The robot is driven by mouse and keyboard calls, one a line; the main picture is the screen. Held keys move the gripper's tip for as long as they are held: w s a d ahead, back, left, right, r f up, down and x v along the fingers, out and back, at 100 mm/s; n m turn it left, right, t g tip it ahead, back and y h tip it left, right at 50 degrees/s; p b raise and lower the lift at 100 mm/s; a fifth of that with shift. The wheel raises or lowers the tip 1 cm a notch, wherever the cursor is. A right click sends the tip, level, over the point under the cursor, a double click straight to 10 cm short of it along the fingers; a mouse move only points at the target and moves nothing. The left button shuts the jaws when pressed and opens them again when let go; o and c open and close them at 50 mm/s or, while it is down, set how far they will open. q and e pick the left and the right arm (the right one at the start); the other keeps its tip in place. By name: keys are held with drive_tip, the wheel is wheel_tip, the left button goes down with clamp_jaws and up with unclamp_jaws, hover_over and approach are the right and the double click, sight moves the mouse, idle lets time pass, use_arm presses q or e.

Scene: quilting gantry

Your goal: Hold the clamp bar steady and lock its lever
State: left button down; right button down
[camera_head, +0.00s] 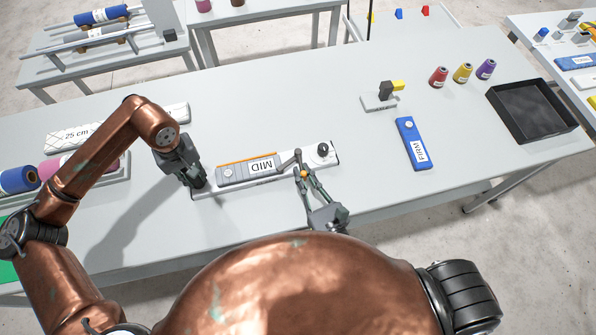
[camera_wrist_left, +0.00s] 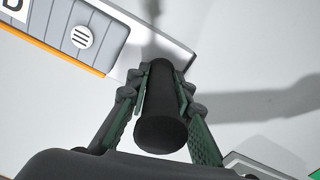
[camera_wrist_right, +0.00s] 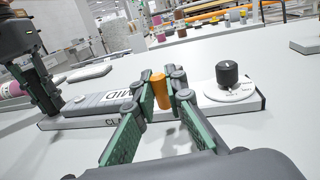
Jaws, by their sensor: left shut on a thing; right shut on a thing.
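The clamp bar (camera_head: 237,173), grey with a MID label and an orange edge, lies on a white base (camera_head: 330,163). My left gripper (camera_head: 197,185) is shut on a black upright handle (camera_wrist_left: 160,120) at the base's left end. A grey lever (camera_head: 293,159) sits near the bar's right end. Its orange grip (camera_wrist_right: 160,91) is between the fingers of my right gripper (camera_head: 303,176), which is shut on it. A black knob (camera_wrist_right: 227,74) on a white dial stands at the base's right end. The fingers partly hide the lever in the right wrist view.
A blue FIRM bar (camera_head: 411,140), a small stand with a yellow part (camera_head: 380,100), several thread spools (camera_head: 462,73) and a black tray (camera_head: 532,110) lie to the right. The table behind the clamp is clear.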

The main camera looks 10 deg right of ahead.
drive_tip(key=shift+a+m+h, duration=0.3)
drive_tip(key=shift+a+h, duration=0.1)
drive_tip(key=shift+a, duration=0.25)
drive_tip(key=shift+w+a, duration=0.25)
drive_tip(key=shift+a, duration=0.35)
drive_tip(key=shift+w+a, duration=0.2)
drive_tip(key=shift+a, duration=0.5)
drive_tip(key=c, duration=2)
unclamp_jaws()
drive_tip(key=shift+o, duration=0.3)
drive_tip(key=shift+d, duration=0.2)
